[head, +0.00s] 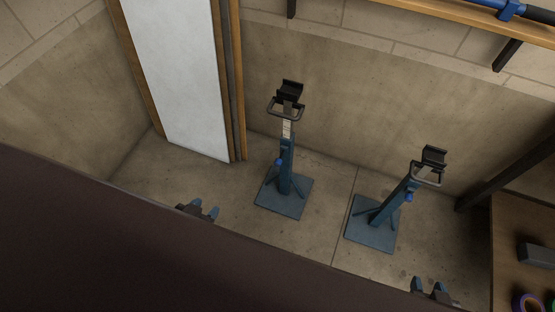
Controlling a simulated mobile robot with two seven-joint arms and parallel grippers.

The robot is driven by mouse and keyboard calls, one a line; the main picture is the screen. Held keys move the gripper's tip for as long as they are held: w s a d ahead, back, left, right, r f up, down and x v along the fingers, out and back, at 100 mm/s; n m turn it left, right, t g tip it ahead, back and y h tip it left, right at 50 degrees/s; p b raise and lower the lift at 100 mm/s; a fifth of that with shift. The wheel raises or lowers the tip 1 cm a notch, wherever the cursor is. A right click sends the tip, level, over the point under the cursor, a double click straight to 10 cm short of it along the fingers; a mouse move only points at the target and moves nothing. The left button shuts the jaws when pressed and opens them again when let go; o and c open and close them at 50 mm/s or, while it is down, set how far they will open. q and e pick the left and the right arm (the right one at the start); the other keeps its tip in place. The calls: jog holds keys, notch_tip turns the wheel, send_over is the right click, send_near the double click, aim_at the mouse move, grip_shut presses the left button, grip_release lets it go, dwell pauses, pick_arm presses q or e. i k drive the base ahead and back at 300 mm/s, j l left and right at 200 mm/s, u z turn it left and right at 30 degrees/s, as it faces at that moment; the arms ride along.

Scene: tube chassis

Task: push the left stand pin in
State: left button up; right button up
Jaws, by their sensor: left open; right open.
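The left stand (286,166) is a blue post on a square base plate (283,203), with a black cradle (290,91) on top and a pale scale strip (287,130) on its upper tube. A small blue pin (279,161) sits on the post's side; how deep it sits I cannot tell. The right stand (393,206) is similar, with its own blue pin (408,198).
A large dark brown surface (120,240) fills the lower left and hides part of my arms. A white panel door (178,75) stands at the back wall. A wooden bench (510,220) is at the right. A shelf (470,12) is above. Floor between the stands is clear.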

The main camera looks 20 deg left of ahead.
aim_at(278, 162)
jog(key=l+u, duration=1.15)
